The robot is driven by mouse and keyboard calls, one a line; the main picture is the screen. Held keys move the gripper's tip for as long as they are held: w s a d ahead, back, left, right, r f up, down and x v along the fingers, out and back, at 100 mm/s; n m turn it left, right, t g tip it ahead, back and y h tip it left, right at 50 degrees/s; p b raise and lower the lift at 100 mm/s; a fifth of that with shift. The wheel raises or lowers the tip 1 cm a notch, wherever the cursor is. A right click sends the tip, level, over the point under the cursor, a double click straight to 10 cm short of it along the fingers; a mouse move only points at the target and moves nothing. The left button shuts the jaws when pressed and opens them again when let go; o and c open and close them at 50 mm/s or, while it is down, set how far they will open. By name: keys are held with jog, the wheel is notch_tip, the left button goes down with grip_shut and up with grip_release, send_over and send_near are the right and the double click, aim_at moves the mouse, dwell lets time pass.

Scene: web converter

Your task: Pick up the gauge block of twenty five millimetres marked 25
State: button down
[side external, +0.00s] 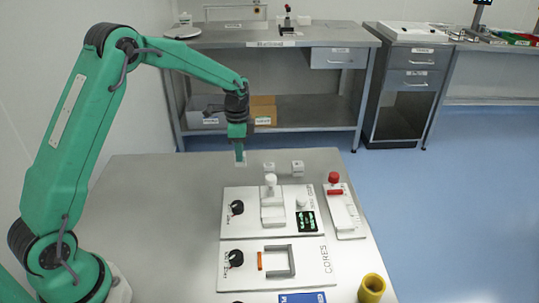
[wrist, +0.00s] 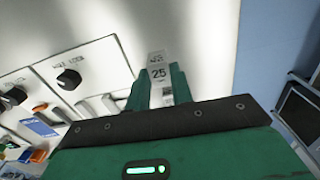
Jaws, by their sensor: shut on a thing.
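I cannot tell for sure how far the block is above the table top.
Two other small pale blocks, one nearer (side external: 268,168) and one further right (side external: 298,167), stand on the table (side external: 180,195). White panels with black knobs (side external: 236,208), a red-knobbed fixture (side external: 334,178) and a yellow cup (side external: 372,288) lie toward the front. The table's left part is clear.

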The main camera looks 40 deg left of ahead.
jog(key=shift+r, duration=0.95)
